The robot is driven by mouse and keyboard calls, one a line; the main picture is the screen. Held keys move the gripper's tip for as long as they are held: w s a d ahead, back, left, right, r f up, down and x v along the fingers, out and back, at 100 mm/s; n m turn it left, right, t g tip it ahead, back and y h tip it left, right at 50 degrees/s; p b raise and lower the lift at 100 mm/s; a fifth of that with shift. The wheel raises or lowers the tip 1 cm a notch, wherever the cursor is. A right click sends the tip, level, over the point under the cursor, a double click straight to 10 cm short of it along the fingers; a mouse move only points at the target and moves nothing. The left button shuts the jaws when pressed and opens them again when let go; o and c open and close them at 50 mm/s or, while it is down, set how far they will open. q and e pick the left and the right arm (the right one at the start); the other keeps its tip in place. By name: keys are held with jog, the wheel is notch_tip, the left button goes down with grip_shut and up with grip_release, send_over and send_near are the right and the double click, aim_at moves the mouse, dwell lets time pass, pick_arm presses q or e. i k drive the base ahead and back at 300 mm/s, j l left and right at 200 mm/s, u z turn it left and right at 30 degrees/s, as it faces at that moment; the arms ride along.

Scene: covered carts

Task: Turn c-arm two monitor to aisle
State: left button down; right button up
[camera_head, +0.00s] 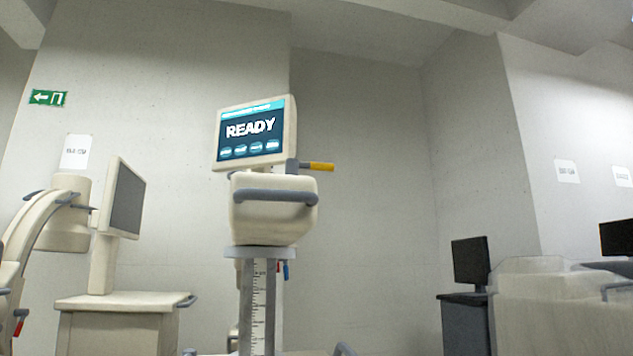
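A monitor with a lit blue "READY" screen (250,132) stands at the centre on a white head unit (272,212) with a grey handle, above a column with a scale. A yellow-tipped handle (318,166) sticks out at its right. A second monitor (126,198), with a dark screen turned to the right, stands on a post on a beige cart (118,302) at the left. A curved beige arm (28,240), like a C-arm, is beside it. I cannot tell which unit is c-arm two. Neither of my grippers shows.
At the right, a dark monitor (470,262) stands on a dark cart (466,318), beside a translucent-covered cart (560,310). Another dark screen (617,238) is at the right edge. A green exit sign (48,98) and paper labels hang on the walls. The floor is out of view.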

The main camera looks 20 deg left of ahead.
aim_at(257, 136)
jog(key=u, duration=0.55)
jog(key=i+l+u, duration=0.1)
jog(key=u, duration=0.3)
jog(key=i+l+u, duration=0.1)
jog(key=u, duration=0.35)
jog(key=l+u, duration=0.5)
jog(key=u, duration=0.35)
jog(key=i+l, duration=0.05)
